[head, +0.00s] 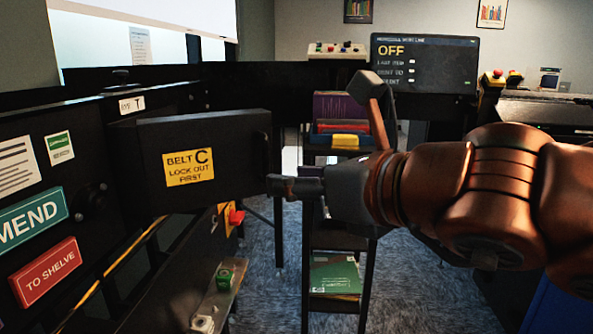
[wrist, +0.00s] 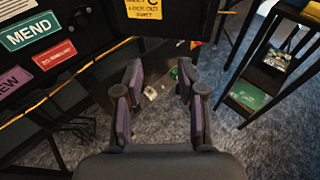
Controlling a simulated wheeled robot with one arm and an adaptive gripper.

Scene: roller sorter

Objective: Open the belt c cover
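The belt C cover (head: 225,150) is a dark panel with a yellow "BELT C LOCK OUT FIRST" label (head: 188,167). It stands out at an angle from the sorter's side and faces the head camera. A dark handle shows near its right edge. In the wrist view only the cover's lower part and label (wrist: 151,7) show, at the top. My gripper (head: 280,187) is just beside the cover's lower right edge in the head view; contact cannot be told. In the wrist view my gripper (wrist: 160,92) has its fingers apart with nothing between them, below the label.
A red and yellow switch (head: 235,216) sits below the cover, above a ledge with a green button (head: 225,276). A shelf cart with books (head: 340,110) stands behind my gripper. The screen (head: 424,63) reads OFF. Carpet between sorter and cart is open.

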